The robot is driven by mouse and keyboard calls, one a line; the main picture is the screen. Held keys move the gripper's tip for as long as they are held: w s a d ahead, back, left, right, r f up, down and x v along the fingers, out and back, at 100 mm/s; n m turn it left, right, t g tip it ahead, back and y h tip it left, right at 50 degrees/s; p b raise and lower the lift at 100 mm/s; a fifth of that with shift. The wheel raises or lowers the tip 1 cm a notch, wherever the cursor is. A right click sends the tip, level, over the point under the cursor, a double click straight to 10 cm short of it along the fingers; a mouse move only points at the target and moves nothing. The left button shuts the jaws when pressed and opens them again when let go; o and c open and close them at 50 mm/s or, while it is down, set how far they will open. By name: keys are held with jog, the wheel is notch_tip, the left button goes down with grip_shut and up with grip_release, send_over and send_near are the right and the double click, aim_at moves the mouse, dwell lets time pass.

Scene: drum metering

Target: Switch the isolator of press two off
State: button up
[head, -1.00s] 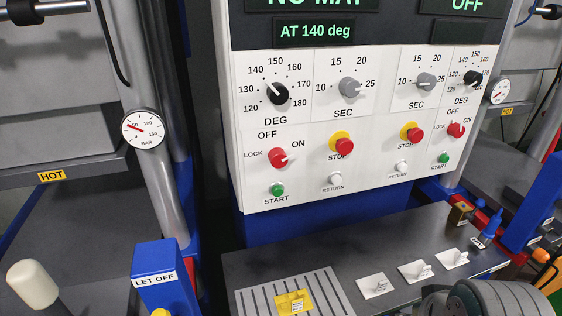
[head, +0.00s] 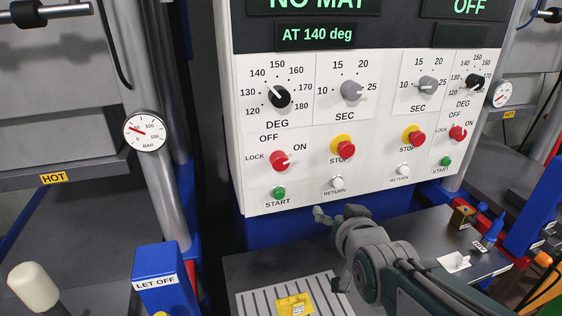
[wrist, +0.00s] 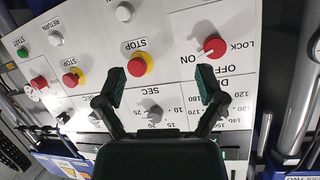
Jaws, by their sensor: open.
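The left isolator (head: 280,160) is a red knob on the white panel, with its white pointer towards ON. It also shows in the wrist view (wrist: 214,46), beyond the right fingertip. The right isolator (head: 457,132) is a similar red knob; its pointer is too small to read surely. It is at the left in the wrist view (wrist: 39,84). My gripper (head: 331,248) is open and empty, below the panel's lower edge in the head view. Its fingers (wrist: 161,84) are spread in the wrist view, apart from the knobs.
A red and yellow stop button (head: 342,147), a white return button (head: 336,182) and a green start button (head: 279,193) are close to the left isolator. A yellow tag (head: 294,304) lies on the shelf below. A blue LET OFF post (head: 160,277) stands at left.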

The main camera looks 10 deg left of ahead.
aim_at(282, 163)
jog(key=w+a+r+t+y, duration=0.1)
jog(key=w+a, duration=0.3)
jog(key=w+a+t+y, duration=0.1)
jog(key=w+a, duration=0.3)
jog(key=w+a+r+t+y, duration=0.1)
jog(key=w+a, duration=0.3)
jog(key=shift+w+a+r+y, duration=0.25)
jog(key=shift+r+y, duration=0.05)
jog(key=c, duration=1.1)
